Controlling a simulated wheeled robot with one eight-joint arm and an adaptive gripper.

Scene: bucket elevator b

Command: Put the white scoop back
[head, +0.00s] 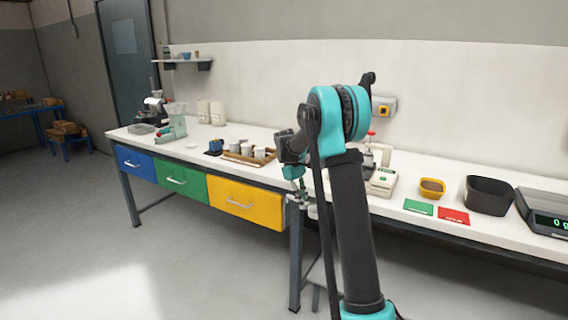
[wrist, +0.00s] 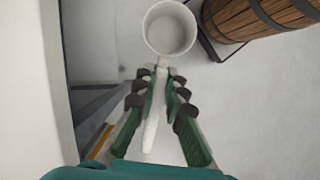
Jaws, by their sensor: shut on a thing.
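The white scoop shows in the wrist view, with its round cup (wrist: 170,30) at the top and its long handle (wrist: 151,125) running down between my fingers. My gripper (wrist: 160,78) is shut on the handle, just below the cup. The cup looks empty. In the head view my gripper (head: 301,196) is small, beside the front edge of the bench near the yellow drawer (head: 246,204). The scoop is too small and partly hidden by my arm there to make out clearly.
The white bench (head: 145,138) also has blue (head: 134,162) and green (head: 179,180) drawers. A wooden tray with cups (head: 248,157), a yellow bowl (head: 432,187), a black bin (head: 488,196) and a scale (head: 546,213) stand on it. A wooden barrel (wrist: 250,18) is close to the scoop cup.

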